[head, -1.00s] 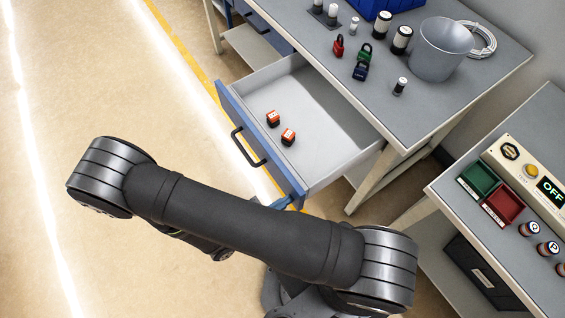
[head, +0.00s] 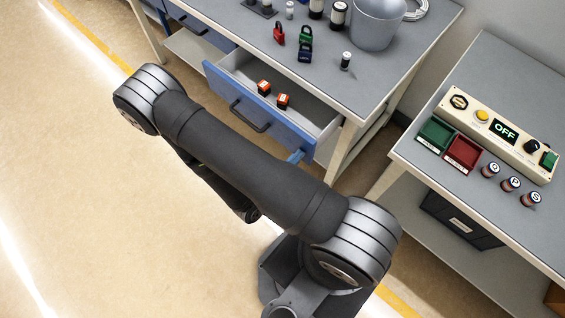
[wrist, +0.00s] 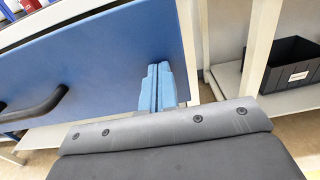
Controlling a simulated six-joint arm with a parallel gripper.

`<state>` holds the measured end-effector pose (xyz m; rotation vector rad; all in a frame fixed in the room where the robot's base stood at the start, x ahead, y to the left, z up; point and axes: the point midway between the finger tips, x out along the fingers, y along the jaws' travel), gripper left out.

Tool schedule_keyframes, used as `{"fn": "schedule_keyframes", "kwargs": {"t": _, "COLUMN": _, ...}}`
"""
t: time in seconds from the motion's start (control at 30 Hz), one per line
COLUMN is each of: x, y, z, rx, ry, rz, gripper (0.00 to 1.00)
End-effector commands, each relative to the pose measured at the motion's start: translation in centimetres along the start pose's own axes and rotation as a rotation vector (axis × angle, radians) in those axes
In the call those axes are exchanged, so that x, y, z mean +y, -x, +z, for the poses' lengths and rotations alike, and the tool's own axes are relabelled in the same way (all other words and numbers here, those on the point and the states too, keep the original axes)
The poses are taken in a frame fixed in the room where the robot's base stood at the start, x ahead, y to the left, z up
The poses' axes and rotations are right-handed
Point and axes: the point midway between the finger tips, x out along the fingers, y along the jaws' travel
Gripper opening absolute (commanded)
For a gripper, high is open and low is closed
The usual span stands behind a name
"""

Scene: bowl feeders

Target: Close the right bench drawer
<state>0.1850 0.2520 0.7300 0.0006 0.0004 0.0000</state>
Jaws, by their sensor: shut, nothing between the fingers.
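The right bench drawer (head: 262,118) has a blue front with a black bar handle (head: 250,115). My gripper (head: 297,157) is at the right end of the drawer front, mostly hidden behind my arm in the head view. In the wrist view, its two light blue fingers (wrist: 156,88) are together with nothing between them. They are at the right edge of the blue drawer front (wrist: 95,65) and appear to touch it. The handle (wrist: 35,108) is to their left.
The grey bench top (head: 262,44) holds padlocks (head: 305,45), a grey bucket (head: 375,22) and several cylinders. A bench leg (head: 343,150) stands just right of the drawer. A side table (head: 480,75) carries a control panel (head: 505,130) and bins. Floor at left is clear.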

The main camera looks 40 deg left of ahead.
Motion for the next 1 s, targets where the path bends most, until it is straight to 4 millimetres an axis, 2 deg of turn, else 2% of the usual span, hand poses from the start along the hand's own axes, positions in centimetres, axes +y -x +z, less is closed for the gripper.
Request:
{"fn": "schedule_keyframes", "kwargs": {"t": 0.03, "x": -0.2, "y": -1.2, "z": 0.0, "rx": 0.0, "ry": 0.002, "rz": -0.009, "gripper": 0.0}}
{"fn": "schedule_keyframes", "kwargs": {"t": 0.2, "x": -0.2, "y": -4.7, "z": 0.0, "rx": 0.0, "ry": 0.001, "rz": -0.01, "gripper": 0.0}}
{"fn": "schedule_keyframes", "kwargs": {"t": 0.6, "x": -0.2, "y": -12.3, "z": 0.0, "rx": 0.0, "ry": -0.001, "rz": -0.007, "gripper": 0.0}}
{"fn": "schedule_keyframes", "kwargs": {"t": 0.8, "x": -0.1, "y": -14.9, "z": 0.1, "rx": -0.002, "ry": -0.002, "rz": -0.004, "gripper": 0.0}}
{"fn": "schedule_keyframes", "kwargs": {"t": 1.0, "x": 0.0, "y": -16.4, "z": 0.0, "rx": -0.001, "ry": 0.0, "rz": -0.001, "gripper": 0.0}}
